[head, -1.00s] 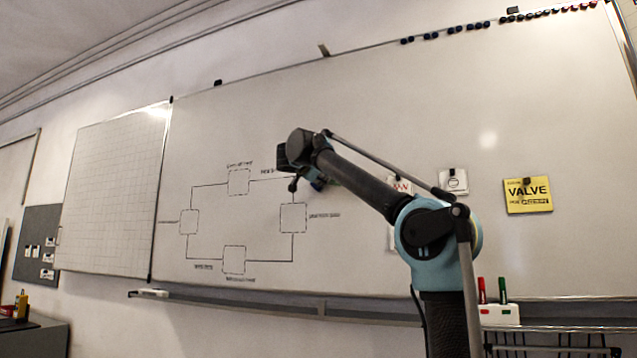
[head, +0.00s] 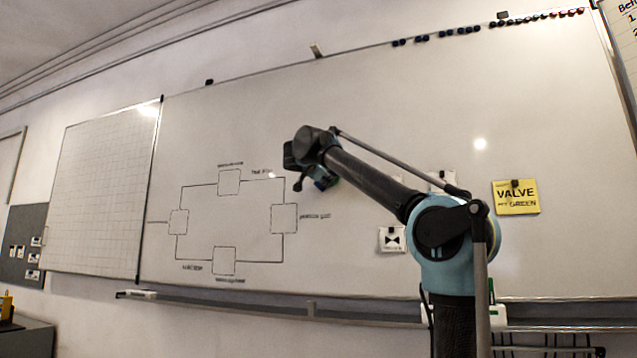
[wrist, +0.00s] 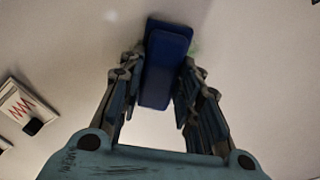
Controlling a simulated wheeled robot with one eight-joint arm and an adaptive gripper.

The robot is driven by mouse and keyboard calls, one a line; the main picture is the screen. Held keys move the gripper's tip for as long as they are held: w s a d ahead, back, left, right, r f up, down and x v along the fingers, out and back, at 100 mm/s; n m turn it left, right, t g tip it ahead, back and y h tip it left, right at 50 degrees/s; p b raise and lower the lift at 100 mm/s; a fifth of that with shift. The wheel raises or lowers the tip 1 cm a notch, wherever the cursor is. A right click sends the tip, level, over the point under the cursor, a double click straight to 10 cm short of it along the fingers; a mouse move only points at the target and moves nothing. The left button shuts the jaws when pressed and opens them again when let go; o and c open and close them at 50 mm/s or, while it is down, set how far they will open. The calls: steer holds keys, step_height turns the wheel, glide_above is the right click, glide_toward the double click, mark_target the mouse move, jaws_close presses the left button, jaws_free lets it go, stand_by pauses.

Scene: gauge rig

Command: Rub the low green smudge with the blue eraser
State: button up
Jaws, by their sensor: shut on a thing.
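My gripper (wrist: 162,68) is shut on the blue eraser (wrist: 167,64), which stands out lengthwise between the two fingers in the wrist view. A faint green smudge (wrist: 194,47) shows on the white board just right of the eraser's upper part. Part of the smudge seems hidden behind the eraser and the right finger. I cannot tell whether the eraser touches the board. In the head view my gripper (head: 322,182) is in front of the whiteboard (head: 400,110), just right of the drawn diagram; the smudge cannot be made out there.
A bow-tie symbol card (head: 392,239) hangs below my forearm, and a yellow VALVE card (head: 516,197) hangs to the right. A card with a red zigzag (wrist: 20,108) is at the wrist view's left. A tray ledge (head: 270,306) runs under the board.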

steer(key=s+d, duration=0.2)
steer(key=d, duration=0.6)
steer(key=shift+s, duration=0.4)
stand_by(0.5)
steer(key=shift+a, duration=0.15)
steer(key=shift+w+a, duration=2.4)
steer(key=shift+a, duration=3.95)
steer(key=s+d, duration=0.4)
steer(key=d, duration=0.9)
steer(key=shift+s+r, duration=0.4)
steer(key=shift+a, duration=0.1)
steer(key=shift+w+a, duration=0.3)
steer(key=shift+a, duration=0.55)
steer(key=shift+w+a, duration=0.25)
steer(key=shift+a, duration=0.6)
